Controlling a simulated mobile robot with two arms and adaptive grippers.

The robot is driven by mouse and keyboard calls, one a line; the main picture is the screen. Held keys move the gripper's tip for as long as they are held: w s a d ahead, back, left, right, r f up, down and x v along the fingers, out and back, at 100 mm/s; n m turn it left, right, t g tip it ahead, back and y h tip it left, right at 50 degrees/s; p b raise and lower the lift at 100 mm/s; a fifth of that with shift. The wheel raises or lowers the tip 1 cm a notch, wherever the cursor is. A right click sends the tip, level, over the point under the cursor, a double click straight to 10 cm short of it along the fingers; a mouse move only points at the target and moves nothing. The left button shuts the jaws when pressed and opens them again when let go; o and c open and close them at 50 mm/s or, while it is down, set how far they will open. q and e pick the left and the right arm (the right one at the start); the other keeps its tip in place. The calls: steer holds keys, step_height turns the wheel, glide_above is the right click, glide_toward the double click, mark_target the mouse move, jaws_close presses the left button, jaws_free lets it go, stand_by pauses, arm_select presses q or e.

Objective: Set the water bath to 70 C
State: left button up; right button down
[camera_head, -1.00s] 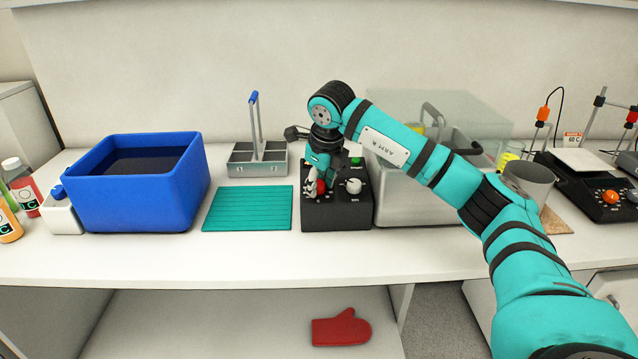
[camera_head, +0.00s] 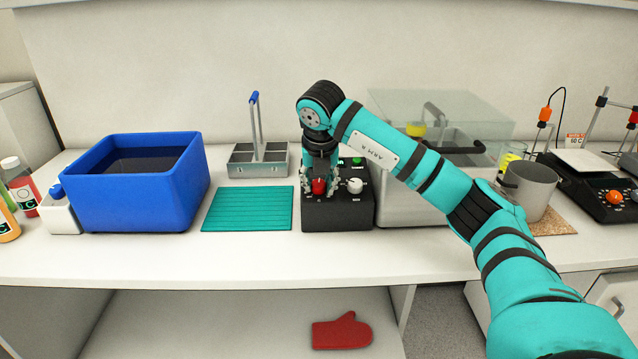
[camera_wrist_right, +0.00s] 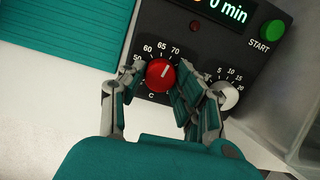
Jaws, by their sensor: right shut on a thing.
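The white timer knob (camera_wrist_right: 226,95) is close beside the right finger. My left gripper is not in view.
The display (camera_wrist_right: 222,10) reads 0 min, beside a green START button (camera_wrist_right: 273,30). A teal mat (camera_head: 247,209), a grey divided carrier (camera_head: 258,170) and a blue tub (camera_head: 190,190) are to the left. A metal beaker (camera_head: 530,190) and a hotplate are to the right.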

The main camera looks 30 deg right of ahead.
steer(key=shift+r+m, duration=0.1)
steer(key=shift+m, duration=0.4)
steer(key=c, duration=0.9)
jaws_free()
steer(key=shift+c, duration=0.2)
steer(key=v, duration=1.2)
